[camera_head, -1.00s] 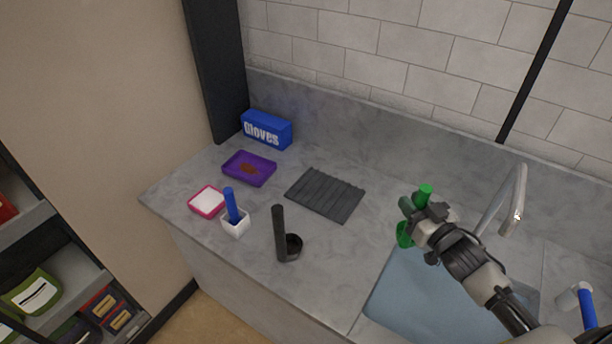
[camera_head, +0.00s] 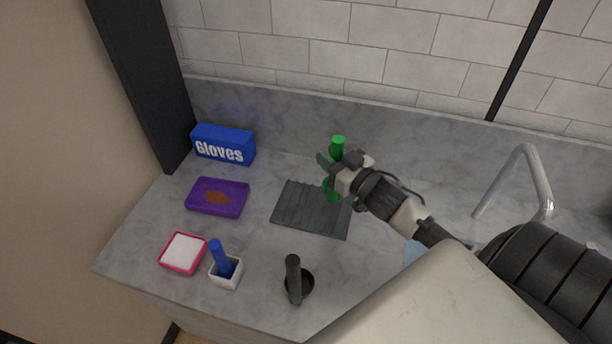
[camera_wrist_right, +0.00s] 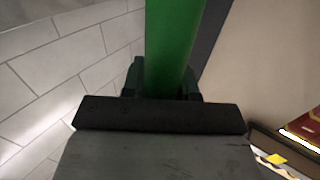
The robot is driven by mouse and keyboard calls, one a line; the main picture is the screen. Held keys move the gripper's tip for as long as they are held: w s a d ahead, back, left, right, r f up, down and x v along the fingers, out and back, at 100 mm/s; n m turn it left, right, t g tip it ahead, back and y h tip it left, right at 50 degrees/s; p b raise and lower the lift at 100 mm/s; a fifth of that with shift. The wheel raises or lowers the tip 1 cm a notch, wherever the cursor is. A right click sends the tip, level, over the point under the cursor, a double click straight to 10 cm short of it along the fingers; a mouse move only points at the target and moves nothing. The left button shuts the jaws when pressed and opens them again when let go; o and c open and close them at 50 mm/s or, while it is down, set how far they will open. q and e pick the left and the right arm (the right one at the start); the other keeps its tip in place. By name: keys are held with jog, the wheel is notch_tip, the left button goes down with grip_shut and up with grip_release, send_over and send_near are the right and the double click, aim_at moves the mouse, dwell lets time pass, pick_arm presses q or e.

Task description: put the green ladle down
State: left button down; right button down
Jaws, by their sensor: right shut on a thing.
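The green ladle (camera_head: 337,145) is upright in my right gripper (camera_head: 333,163), which is shut on its handle. Its lower green part (camera_head: 331,190) shows below the gripper, in front of the right part of the dark ribbed mat (camera_head: 298,213). I cannot tell whether the ladle touches the mat. In the right wrist view the green handle (camera_wrist_right: 172,45) stands between the dark fingers (camera_wrist_right: 162,85). My left gripper is not in view.
A purple tray (camera_head: 238,190), a blue gloves box (camera_head: 224,144), a pink-edged dish (camera_head: 183,253) and a white holder with a blue-handled tool (camera_head: 226,273) are to the left. A tap (camera_head: 540,180) is at right.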

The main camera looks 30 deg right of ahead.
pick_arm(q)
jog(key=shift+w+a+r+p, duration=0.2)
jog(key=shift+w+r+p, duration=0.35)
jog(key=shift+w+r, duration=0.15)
pick_arm(e)
jog(key=w+a+f, duration=0.3)
jog(key=a+f, duration=0.1)
jog(key=f, duration=0.3)
jog(key=shift+w, duration=0.4)
jog(key=shift+f, duration=0.15)
jog(key=c, duration=0.9)
grip_release()
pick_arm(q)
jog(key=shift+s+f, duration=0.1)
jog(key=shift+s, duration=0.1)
pick_arm(e)
jog(key=shift+o, duration=0.2)
